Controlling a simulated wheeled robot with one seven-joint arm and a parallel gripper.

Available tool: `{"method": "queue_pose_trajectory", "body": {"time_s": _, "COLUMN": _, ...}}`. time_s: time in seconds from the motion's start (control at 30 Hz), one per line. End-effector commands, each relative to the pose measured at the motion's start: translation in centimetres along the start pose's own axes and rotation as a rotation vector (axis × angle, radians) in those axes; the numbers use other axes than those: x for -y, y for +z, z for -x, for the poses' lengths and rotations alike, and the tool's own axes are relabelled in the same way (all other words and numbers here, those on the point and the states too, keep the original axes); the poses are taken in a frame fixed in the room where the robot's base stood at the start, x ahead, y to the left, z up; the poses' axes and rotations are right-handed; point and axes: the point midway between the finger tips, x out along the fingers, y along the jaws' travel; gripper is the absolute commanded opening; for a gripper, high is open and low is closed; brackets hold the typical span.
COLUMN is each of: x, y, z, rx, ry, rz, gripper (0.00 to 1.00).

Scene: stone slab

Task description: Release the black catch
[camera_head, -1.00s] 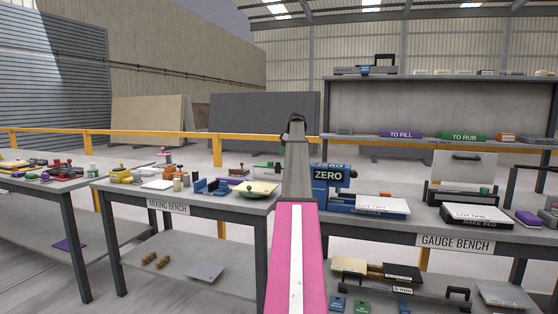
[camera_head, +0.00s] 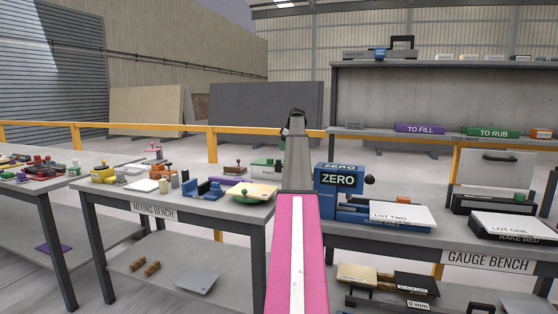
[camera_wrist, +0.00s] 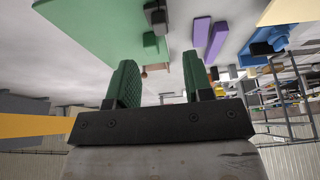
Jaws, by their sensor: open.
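In the wrist view a small black part (camera_wrist: 156,16), which looks like the black catch, sits at the edge of a flat green panel (camera_wrist: 95,28). A small green block (camera_wrist: 154,46) is beside it. My gripper (camera_wrist: 160,82) is open, with its two green ridged fingers apart and nothing between them. The black part lies beyond the fingertips, roughly in line with the gap, and is not touched. In the head view a green case (camera_head: 267,167) stands at the back of the mixing bench (camera_head: 120,200), partly hidden by my arm. I cannot make out the catch there.
A blue ZERO block (camera_head: 339,180) with a black knob stands just right of my arm on the gauge bench (camera_head: 440,240). A LOT TWO slab (camera_head: 400,215) lies beside it.

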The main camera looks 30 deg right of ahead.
Motion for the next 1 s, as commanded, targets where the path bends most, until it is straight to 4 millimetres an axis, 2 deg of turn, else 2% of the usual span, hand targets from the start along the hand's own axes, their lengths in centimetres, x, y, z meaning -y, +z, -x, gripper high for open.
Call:
{"method": "queue_pose_trajectory", "body": {"time_s": 0.2, "x": 0.1, "y": 0.0, "z": -4.0, "rx": 0.001, "ry": -0.001, "rz": 0.0, "gripper": 0.47}}
{"method": "queue_pose_trajectory", "body": {"time_s": 0.4, "x": 0.1, "y": -0.1, "z": -7.0, "rx": 0.0, "ry": -0.001, "rz": 0.0, "gripper": 0.47}}
{"method": "queue_pose_trajectory", "body": {"time_s": 0.53, "x": 0.0, "y": 0.0, "z": -7.9, "rx": 0.0, "ry": 0.0, "rz": 0.0, "gripper": 0.47}}
{"method": "queue_pose_trajectory", "body": {"time_s": 0.77, "x": 0.0, "y": 0.0, "z": -8.0, "rx": 0.0, "ry": 0.0, "rz": 0.0, "gripper": 0.47}}
{"method": "queue_pose_trajectory", "body": {"time_s": 0.8, "x": 0.0, "y": 0.0, "z": -8.0, "rx": 0.0, "ry": 0.0, "rz": 0.0, "gripper": 0.44}}
{"method": "queue_pose_trajectory", "body": {"time_s": 0.93, "x": 0.0, "y": 0.0, "z": -8.0, "rx": 0.0, "ry": 0.0, "rz": 0.0, "gripper": 0.01}}
{"method": "queue_pose_trajectory", "body": {"time_s": 1.0, "x": 0.0, "y": 0.0, "z": -8.0, "rx": 0.0, "ry": 0.0, "rz": 0.0, "gripper": 0.0}}
